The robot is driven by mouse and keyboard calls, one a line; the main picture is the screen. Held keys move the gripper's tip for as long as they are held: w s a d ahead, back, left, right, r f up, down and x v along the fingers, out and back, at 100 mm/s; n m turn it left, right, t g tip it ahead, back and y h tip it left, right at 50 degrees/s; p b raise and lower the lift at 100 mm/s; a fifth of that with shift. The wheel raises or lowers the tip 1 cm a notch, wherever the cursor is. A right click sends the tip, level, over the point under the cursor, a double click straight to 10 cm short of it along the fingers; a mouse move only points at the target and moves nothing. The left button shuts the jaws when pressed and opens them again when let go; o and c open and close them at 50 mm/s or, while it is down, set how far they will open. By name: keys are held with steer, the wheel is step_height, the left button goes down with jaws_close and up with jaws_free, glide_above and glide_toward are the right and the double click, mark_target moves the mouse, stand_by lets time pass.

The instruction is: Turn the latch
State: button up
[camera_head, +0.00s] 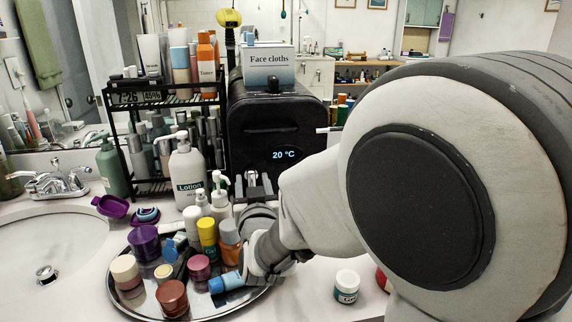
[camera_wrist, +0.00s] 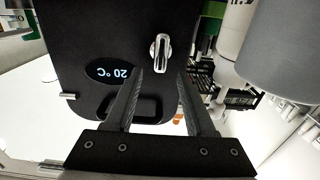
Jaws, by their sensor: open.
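The silver latch (camera_wrist: 159,52) is a small metal knob on the front of the black cabinet (camera_wrist: 95,60) with the 20 °C display. In the wrist view, which shows the cabinet upside down, its handle stands roughly upright. My gripper (camera_wrist: 162,76) is open and empty, with one finger on each side of the line to the latch. The latch lies just beyond the fingertips, and no contact shows. In the head view the latch (camera_head: 252,178) shows between the fingertips of my gripper (camera_head: 252,188), low on the cabinet (camera_head: 260,125); my arm covers part of the front.
A round tray (camera_head: 205,306) crowded with jars and bottles lies below my gripper. A lotion bottle (camera_head: 187,180) and pump bottles stand left of it. A black rack (camera_head: 150,186) flanks the cabinet. A face cloths box (camera_head: 268,66) sits on top. A white jar (camera_head: 346,287) stands right.

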mark_target(252, 174)
steer(key=shift+x, duration=1.85)
steer(key=shift+c, duration=0.3)
jaws_close()
